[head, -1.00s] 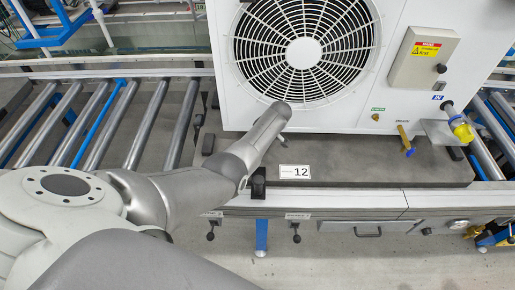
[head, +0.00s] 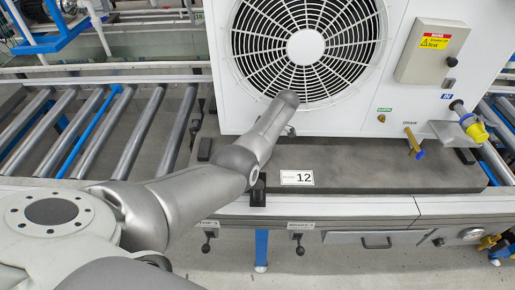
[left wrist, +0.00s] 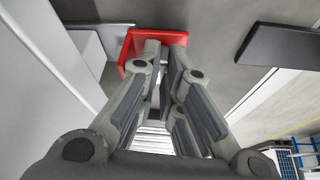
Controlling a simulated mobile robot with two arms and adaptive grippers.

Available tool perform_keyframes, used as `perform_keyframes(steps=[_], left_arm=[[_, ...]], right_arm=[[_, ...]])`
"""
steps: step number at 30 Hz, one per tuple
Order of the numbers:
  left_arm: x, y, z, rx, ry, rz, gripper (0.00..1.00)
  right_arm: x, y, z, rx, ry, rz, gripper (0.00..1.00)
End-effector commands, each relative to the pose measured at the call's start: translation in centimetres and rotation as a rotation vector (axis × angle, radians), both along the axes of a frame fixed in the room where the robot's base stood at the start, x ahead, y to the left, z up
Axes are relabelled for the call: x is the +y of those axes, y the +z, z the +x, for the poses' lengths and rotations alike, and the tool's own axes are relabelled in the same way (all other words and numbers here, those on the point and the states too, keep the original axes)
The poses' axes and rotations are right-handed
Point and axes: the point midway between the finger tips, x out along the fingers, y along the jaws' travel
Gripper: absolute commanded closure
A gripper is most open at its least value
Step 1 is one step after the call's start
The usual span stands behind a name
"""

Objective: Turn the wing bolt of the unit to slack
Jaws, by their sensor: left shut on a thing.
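The unit (head: 350,120) is a white box with a round fan grille. It stands on a dark grey base plate (head: 400,178) above the rollers. My left arm reaches in from the left to the unit's lower front, below the fan. In the head view my left gripper is mostly hidden behind my own forearm. In the left wrist view my left gripper (left wrist: 165,48) is shut on a red part (left wrist: 132,50) at its fingertips. The fingers cover much of this part, and I cannot tell its full shape or whether it is the wing bolt. My right gripper is not in view.
A brass valve with a blue tip (head: 414,145) and a yellow-capped fitting (head: 473,127) stick out at the unit's lower right. A grey switch box (head: 432,52) is above them. A label marked 12 (head: 297,178) is on the base plate. Metal rollers (head: 90,130) lie to the left.

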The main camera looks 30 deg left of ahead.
Motion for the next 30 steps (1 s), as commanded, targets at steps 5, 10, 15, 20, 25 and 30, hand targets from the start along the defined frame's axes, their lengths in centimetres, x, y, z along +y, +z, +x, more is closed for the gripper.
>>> perform_keyframes(steps=[5, 10, 15, 20, 25, 30], left_arm=[[-0.1, 0.0, 0.1, -0.002, 0.001, -0.004, 1.00], [-0.1, 0.0, 0.1, -0.003, 0.001, -0.003, 0.90], [-0.1, 0.0, 0.1, -0.002, 0.000, -0.002, 0.71], [0.0, 0.0, 0.0, -0.001, 0.000, -0.002, 0.71], [-0.1, 0.2, 0.1, -0.001, 0.000, -0.001, 0.71], [-0.8, 1.9, 0.4, -0.003, -0.001, -0.001, 0.71]], right_arm=[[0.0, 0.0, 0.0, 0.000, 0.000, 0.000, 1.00], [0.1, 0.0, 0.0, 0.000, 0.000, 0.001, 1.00], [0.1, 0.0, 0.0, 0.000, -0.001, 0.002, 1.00], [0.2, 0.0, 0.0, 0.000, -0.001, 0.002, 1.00], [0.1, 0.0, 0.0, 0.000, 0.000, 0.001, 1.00], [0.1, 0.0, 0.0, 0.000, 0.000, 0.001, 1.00]])
